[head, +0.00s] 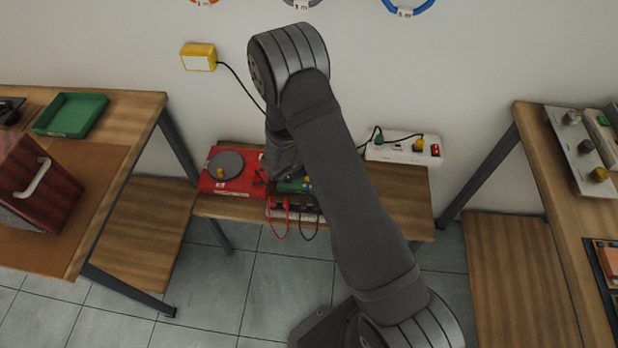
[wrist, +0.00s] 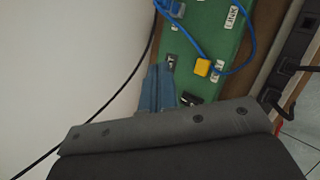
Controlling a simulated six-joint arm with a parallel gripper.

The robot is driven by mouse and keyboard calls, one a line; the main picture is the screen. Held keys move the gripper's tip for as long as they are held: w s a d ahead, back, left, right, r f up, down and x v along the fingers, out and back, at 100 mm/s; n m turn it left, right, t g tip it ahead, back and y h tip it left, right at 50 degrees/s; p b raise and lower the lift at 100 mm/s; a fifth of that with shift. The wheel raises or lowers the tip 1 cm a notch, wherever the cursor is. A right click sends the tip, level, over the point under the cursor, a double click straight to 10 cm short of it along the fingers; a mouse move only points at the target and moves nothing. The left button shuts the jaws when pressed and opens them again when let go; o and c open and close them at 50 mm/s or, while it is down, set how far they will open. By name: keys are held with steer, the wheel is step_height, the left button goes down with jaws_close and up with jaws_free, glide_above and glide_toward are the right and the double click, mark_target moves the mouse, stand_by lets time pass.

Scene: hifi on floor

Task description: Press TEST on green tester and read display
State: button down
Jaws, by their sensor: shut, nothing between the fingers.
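The green tester (head: 292,187) lies on the low middle bench, partly hidden by my arm in the head view. In the wrist view the green tester (wrist: 205,30) fills the upper right, with a yellow button-like block (wrist: 202,67), a blue cable (wrist: 190,38) and small white labels. One label reads LINK; the others are too small to read. I cannot make out a display reading. My gripper (wrist: 158,72) shows as shut, empty blue-grey fingers at the tester's left edge, left of the yellow block. I cannot tell whether they touch the tester. The wrist body hides the tester's lower part.
A red box (head: 232,185) with a grey disc stands left of the tester. A box with red and black leads (head: 293,210) is in front. A white power strip (head: 403,150) lies behind right. A black cable (wrist: 100,108) runs along the wall.

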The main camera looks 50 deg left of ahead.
steer(key=shift+f, duration=0.1)
steer(key=shift+f, duration=4.3)
steer(key=shift+f, duration=0.4)
steer(key=shift+f, duration=0.45)
steer(key=shift+r, duration=0.9)
steer(key=shift+r, duration=2.5)
